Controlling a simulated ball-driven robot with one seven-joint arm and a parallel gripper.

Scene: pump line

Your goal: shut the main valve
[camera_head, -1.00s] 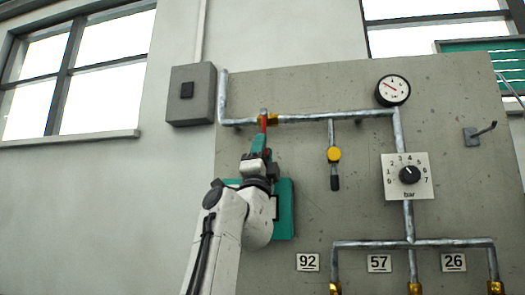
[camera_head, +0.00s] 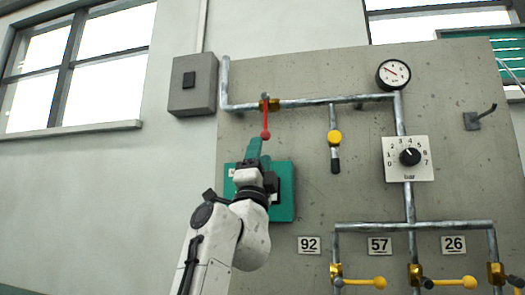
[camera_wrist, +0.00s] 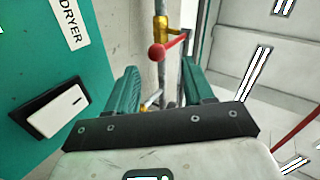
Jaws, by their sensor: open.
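The main valve has a red lever (camera_head: 266,118) with a round red knob, on a brass body (camera_head: 269,104) in the upper horizontal pipe. The lever hangs straight down, across the pipe. My gripper (camera_head: 255,148) is just below the knob in the head view, its teal fingers blending partly with a green box behind. In the wrist view my gripper (camera_wrist: 161,77) is open and empty. The red knob (camera_wrist: 157,53) shows beyond and between the fingertips, apart from them, with the brass body (camera_wrist: 163,28) above it.
The green dryer box (camera_head: 284,190) with a white switch (camera_wrist: 57,110) is close beside my gripper. A gauge (camera_head: 393,74), a bar dial (camera_head: 409,157) and yellow-handled valves (camera_head: 362,282) are farther right.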

